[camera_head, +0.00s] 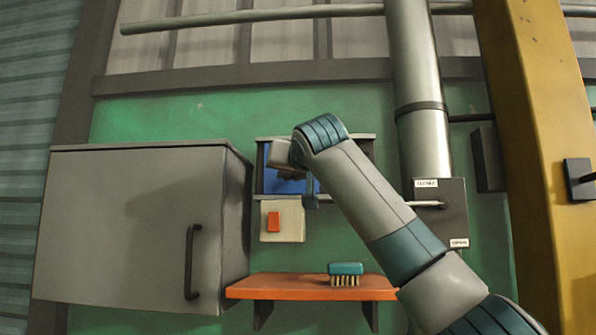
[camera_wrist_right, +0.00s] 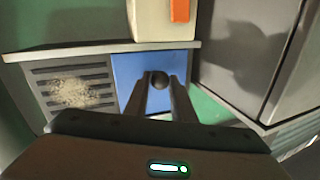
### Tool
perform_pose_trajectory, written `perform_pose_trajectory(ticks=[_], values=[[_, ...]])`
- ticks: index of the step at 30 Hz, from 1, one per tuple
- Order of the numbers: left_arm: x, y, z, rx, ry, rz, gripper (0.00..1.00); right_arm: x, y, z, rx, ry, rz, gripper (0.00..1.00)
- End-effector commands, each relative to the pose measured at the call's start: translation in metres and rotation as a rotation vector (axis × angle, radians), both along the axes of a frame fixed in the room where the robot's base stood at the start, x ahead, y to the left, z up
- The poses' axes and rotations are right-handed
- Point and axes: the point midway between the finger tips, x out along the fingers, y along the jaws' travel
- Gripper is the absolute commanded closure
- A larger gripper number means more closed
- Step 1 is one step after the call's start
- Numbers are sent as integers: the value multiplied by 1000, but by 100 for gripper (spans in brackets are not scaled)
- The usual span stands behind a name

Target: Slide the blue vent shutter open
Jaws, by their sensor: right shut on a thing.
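The blue vent shutter (camera_head: 270,181) is set in a grey-framed vent on the green wall, partly hidden behind my right arm in the head view. In the right wrist view, which is upside down, the blue shutter (camera_wrist_right: 135,66) covers one side of the frame. A slatted grille (camera_wrist_right: 75,90) with a pale dusty patch is uncovered beside it. My right gripper (camera_wrist_right: 160,84) is shut on the shutter's dark round knob (camera_wrist_right: 160,79). In the head view my right gripper (camera_head: 288,172) is at the vent, its fingertips mostly hidden. My left gripper is out of view.
A grey cabinet (camera_head: 130,230) stands close left of the vent. Below the vent are a box with an orange switch (camera_head: 273,222) and an orange shelf (camera_head: 300,287) holding a brush (camera_head: 346,271). A pipe (camera_head: 416,90) and lever box (camera_head: 455,214) are right, then a yellow post (camera_head: 540,150).

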Motion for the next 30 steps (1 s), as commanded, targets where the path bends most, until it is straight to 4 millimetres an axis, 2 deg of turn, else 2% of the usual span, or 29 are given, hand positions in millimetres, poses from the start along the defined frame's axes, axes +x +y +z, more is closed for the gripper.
perform_pose_trajectory(ticks=[5, 6, 7, 8, 20, 26, 30], values=[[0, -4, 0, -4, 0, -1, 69, -1, 0, 1, 0, -4, 0, 100], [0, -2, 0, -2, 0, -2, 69, -1, 0, 1, 0, -4, 1, 68], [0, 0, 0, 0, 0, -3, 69, -1, 0, 1, 0, -4, 1, 60], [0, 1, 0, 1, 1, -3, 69, -1, 0, 1, 0, -4, 0, 58], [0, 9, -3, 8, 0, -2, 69, -3, -1, 0, 0, -2, 1, 58], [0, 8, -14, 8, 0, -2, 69, -16, -4, -2, 0, -5, 2, 58], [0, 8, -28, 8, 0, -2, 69, -34, -10, -4, 0, -5, 2, 58]])
